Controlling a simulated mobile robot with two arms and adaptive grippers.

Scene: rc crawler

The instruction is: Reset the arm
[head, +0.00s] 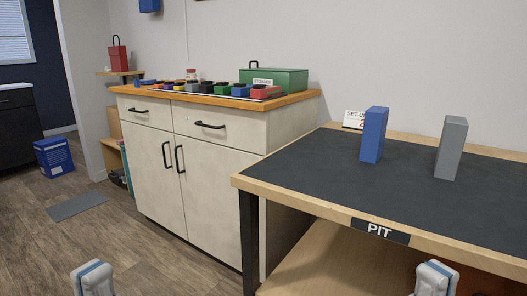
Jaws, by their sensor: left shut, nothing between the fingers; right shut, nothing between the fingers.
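My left gripper (92,278) shows at the bottom left edge of the head view, over the wooden floor. It is shut and empty. My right gripper (436,278) shows at the bottom right edge, in front of the pit table. It is shut and empty. Only the upper ends of both show; the rest is cut off by the frame. Neither gripper touches any object that I can see.
The black-topped pit table (300,183) bears a blue block (373,135), a grey block (451,148) and a small sign (353,119). A cabinet (205,155) holds coloured items and a green box (280,79). A blue bin (53,157) and mat (77,205) lie left.

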